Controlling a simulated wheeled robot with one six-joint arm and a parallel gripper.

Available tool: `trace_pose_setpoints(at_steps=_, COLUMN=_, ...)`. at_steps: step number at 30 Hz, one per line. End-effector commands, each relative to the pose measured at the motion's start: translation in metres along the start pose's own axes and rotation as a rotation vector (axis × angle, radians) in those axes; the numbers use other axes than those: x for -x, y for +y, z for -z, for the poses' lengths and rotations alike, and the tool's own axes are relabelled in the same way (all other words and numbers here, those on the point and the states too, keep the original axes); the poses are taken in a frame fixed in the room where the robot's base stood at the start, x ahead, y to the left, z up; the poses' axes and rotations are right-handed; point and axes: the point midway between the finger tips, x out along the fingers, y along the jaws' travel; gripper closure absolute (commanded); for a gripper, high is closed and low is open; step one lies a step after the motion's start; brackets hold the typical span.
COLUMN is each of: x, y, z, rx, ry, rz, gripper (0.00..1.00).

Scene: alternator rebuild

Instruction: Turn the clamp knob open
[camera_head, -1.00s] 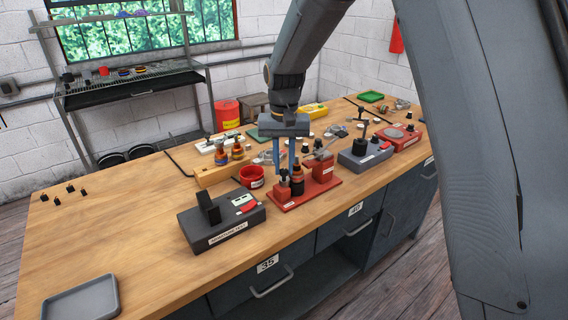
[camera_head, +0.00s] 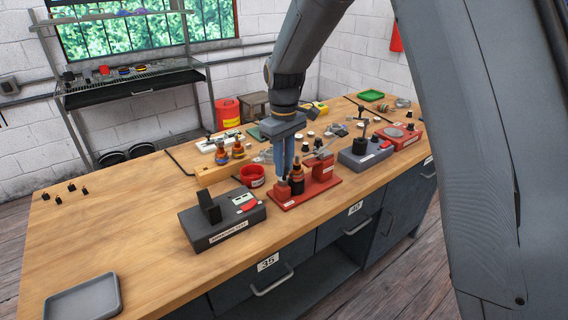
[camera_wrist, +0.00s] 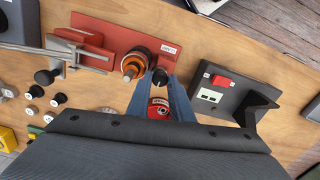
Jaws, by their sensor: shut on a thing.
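The clamp knob (camera_wrist: 160,76) is a small dark knob at one end of a red clamp fixture (camera_wrist: 100,38), seen between my fingertips in the wrist view. My gripper (camera_head: 284,177) points down over the near-left end of that fixture, which also shows in the head view (camera_head: 325,188). Its blue fingers (camera_wrist: 160,86) are shut on the knob. The fingers mostly hide the knob in the head view. A copper-and-black rotor (camera_head: 298,178) stands upright in the fixture beside the knob and also shows in the wrist view (camera_wrist: 134,65).
A dark grey test box (camera_head: 225,222) with an upright black plate stands left of the fixture. A red cup (camera_head: 252,176) is just behind the gripper. A grey box (camera_head: 365,154) stands to the right. An empty grey tray (camera_head: 85,298) lies at the near-left corner; the left tabletop is mostly clear.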

Motion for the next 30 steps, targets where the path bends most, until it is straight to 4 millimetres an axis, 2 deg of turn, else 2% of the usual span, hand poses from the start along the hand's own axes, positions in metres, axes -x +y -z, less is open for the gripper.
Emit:
trace_pose_setpoints(at_steps=9, x=0.0018, y=0.0005, z=0.0015, rx=0.067, ry=0.005, rz=-0.002, gripper=1.00)
trace_pose_setpoints(at_steps=21, x=0.0020, y=0.0005, z=0.0016, rx=0.071, ry=0.005, rz=-0.002, gripper=1.00)
trace_pose_setpoints(at_steps=22, x=0.0020, y=0.0006, z=0.0016, rx=0.071, ry=0.005, rz=-0.003, gripper=0.75)
trace_pose_setpoints(at_steps=24, x=0.0018, y=0.0004, z=0.0014, rx=0.071, ry=0.004, rz=-0.002, gripper=0.63)
trace_pose_setpoints(at_steps=30, x=0.0009, y=0.0002, z=0.0008, rx=0.070, ry=0.002, rz=-0.001, gripper=0.61)
